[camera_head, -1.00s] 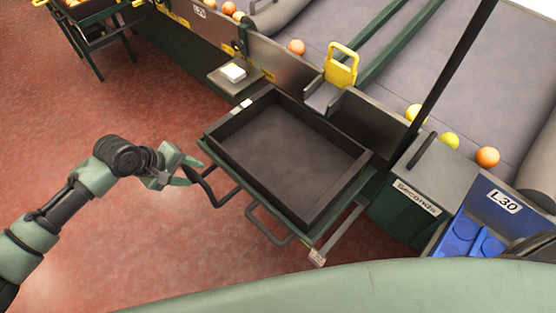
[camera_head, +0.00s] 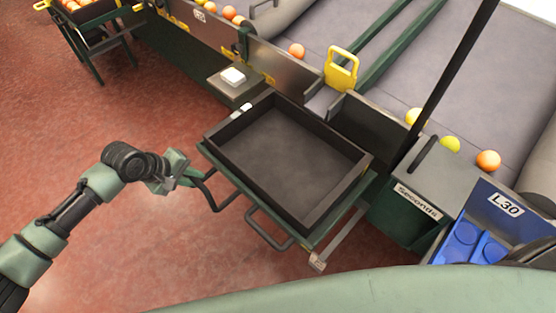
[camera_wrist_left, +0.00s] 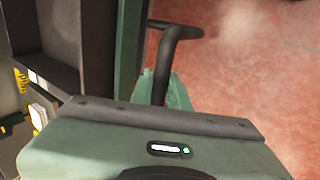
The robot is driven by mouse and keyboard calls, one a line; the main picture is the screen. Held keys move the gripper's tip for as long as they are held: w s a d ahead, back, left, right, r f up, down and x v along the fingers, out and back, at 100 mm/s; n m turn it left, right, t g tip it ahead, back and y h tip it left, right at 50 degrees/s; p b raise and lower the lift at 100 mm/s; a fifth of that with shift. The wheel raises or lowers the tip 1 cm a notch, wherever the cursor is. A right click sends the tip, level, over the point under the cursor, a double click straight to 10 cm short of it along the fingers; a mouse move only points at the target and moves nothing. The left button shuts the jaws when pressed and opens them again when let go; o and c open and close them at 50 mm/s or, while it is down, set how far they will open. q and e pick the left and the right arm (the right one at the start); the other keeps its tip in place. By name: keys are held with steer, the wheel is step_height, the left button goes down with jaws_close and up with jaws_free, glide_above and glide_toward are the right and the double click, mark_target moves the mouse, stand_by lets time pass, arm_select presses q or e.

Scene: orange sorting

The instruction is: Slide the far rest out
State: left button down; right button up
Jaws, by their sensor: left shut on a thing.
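An empty dark tray (camera_head: 335,196) sits on a green frame at the side of the sorting line. A dark looped handle (camera_head: 211,203) sticks out from the left part of the frame's front, and a second looped handle (camera_head: 268,238) is nearer me. My left gripper (camera_head: 188,180) is shut on the outer end of the left, farther handle. In the left wrist view, the dark bent handle (camera_wrist_left: 162,72) rises beyond the gripper body, which hides much of the grip. A pale metal rail (camera_head: 340,237) with a tagged end sticks out at the tray's near right. My right gripper is not in view.
A green bin marked Seconds (camera_head: 400,215) and a blue L30 crate (camera_head: 500,205) stand at right. A yellow handle (camera_head: 341,70) stands behind the tray. Oranges lie on the grey belt. The red floor (camera_head: 130,235) left of the tray is open.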

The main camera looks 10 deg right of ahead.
arm_select(q)
steer(key=s+a+p, duration=0.6)
steer(key=a, duration=0.3)
steer(key=c, duration=1)
jaws_free()
step_height(320, 180, up, 7)
steer(key=p, duration=0.8)
stand_by(0.4)
steer(key=shift+d, duration=0.15)
